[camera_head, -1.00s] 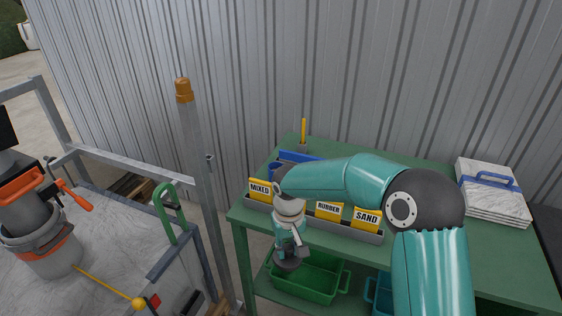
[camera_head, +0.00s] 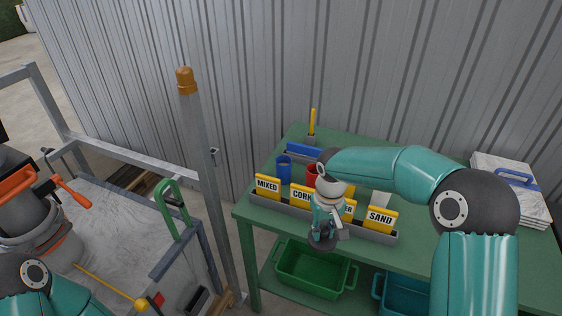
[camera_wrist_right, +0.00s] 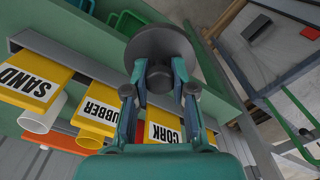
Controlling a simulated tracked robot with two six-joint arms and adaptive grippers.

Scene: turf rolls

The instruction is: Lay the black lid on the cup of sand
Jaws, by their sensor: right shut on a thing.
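My right gripper (camera_head: 323,230) is shut on the black lid (camera_head: 322,243), a dark round disc hanging in front of the bench's near edge. In the right wrist view the fingers (camera_wrist_right: 160,84) grip the knob of the lid (camera_wrist_right: 158,45). A white cup (camera_head: 381,198) stands behind the yellow SAND sign (camera_head: 380,219), to the right of my gripper.
A grey rack (camera_head: 297,211) holds yellow signs along the green bench's (camera_head: 441,239) front. A blue cup (camera_head: 284,168) and a red cup (camera_head: 311,175) stand behind it. A green bin (camera_head: 314,271) sits below. White slabs (camera_head: 510,190) lie at the back right.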

